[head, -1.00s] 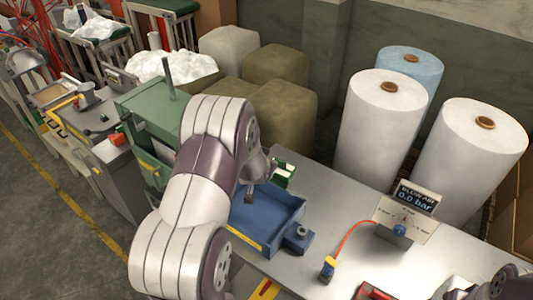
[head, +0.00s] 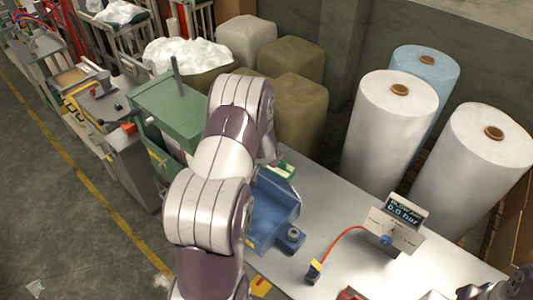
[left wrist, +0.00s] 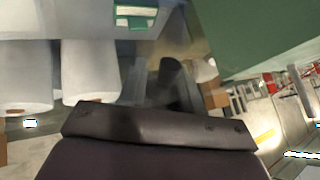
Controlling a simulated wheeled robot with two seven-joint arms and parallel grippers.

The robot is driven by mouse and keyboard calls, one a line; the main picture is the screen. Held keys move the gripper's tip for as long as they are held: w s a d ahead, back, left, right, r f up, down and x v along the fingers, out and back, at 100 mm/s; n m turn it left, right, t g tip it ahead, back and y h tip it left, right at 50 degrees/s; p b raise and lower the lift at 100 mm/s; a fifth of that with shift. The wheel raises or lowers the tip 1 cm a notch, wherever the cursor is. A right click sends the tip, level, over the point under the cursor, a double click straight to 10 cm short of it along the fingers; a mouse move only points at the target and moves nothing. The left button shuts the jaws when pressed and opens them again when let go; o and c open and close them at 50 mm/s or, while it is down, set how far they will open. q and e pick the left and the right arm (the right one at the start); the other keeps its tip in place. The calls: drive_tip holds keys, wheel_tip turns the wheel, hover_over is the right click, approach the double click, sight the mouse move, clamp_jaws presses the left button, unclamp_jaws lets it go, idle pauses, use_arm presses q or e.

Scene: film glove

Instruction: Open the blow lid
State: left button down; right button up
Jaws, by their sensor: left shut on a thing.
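The blue blow box (head: 262,236) sits on the grey bench, partly behind my left arm. Its blue lid (head: 282,198) looks tilted up, with a broad blue face showing. My left gripper is hidden behind my arm in the head view; its dark, blurred fingers (left wrist: 172,84) show in the left wrist view. It is shut, apparently on the lid, but the contact itself is hidden. My right gripper is out of view.
A green cabinet (head: 182,115) stands left of the box. White film rolls (head: 390,130) and a blue one (head: 425,68) stand behind the bench (head: 335,210). The bench is clear between box and panel. A red item (head: 349,293) lies at the front edge.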

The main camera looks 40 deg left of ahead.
use_arm(q)
drive_tip(key=c, duration=0.8)
unclamp_jaws()
drive_tip(key=shift+s+f, duration=0.1)
drive_tip(key=shift+f, duration=0.05)
drive_tip(key=shift+s+d+r, duration=0.1)
drive_tip(key=shift+s+r, duration=0.1)
drive_tip(key=shift+r, duration=0.2)
drive_tip(key=v, duration=1.1)
drive_tip(key=shift+s+d+r, duration=0.1)
drive_tip(key=shift+d+r, duration=0.05)
drive_tip(key=shift+r, duration=0.15)
